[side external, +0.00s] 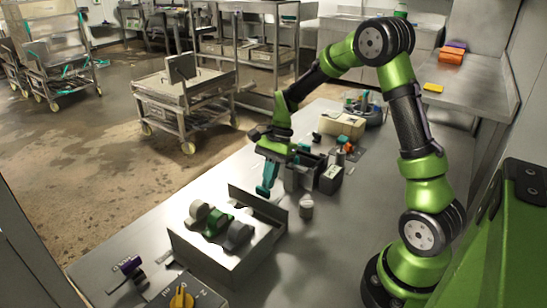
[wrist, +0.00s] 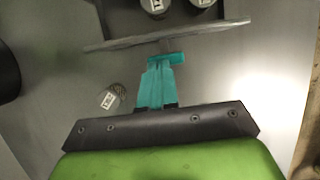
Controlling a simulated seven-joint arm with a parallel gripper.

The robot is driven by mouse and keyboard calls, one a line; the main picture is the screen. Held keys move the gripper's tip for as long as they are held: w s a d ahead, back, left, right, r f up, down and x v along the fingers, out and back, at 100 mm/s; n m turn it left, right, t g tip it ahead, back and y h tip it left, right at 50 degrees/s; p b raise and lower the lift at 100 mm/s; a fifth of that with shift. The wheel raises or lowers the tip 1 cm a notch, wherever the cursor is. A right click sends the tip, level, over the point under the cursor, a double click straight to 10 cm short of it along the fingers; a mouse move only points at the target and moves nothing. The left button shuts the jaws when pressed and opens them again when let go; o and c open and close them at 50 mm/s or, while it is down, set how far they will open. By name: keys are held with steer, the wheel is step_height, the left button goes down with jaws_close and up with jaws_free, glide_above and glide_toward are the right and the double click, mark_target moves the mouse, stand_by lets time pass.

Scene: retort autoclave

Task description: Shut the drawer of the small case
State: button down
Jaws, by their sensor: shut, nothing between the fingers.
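The small case (side external: 215,262) is a grey metal box on the table, with rounded grey, green and dark pieces on top. A wide upright plate, which looks like the drawer front (side external: 270,209), stands out from the case's far side with a gap between. In the wrist view, the plate (wrist: 130,42) crosses the top, with two round pieces beyond it. My gripper (side external: 265,192) points down just outside the plate, its teal fingers together and empty. In the wrist view the fingertips (wrist: 166,60) are close to the plate; I cannot tell whether they touch it.
A small grey cylinder (side external: 306,207) stands right of the plate; it is left of my fingers in the wrist view (wrist: 110,97). Dark open boxes (side external: 302,175) stand behind my gripper. A box with a yellow knob (side external: 181,297) is at the front. Table right of the case is clear.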

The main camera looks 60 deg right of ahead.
steer(key=a, duration=0.6)
steer(key=v, duration=1)
steer(key=s+a+r+n+t+h, duration=0.1)
steer(key=s+a+r+n+t, duration=0.2)
steer(key=s+n, duration=0.4)
steer(key=s+a+r+n+t+h, duration=0.1)
steer(key=s+a+r+n+t, duration=0.3)
steer(key=s+n, duration=0.3)
steer(key=shift+s+a+r, duration=0.2)
steer(key=shift+s+a, duration=0.1)
steer(key=shift+s, duration=0.25)
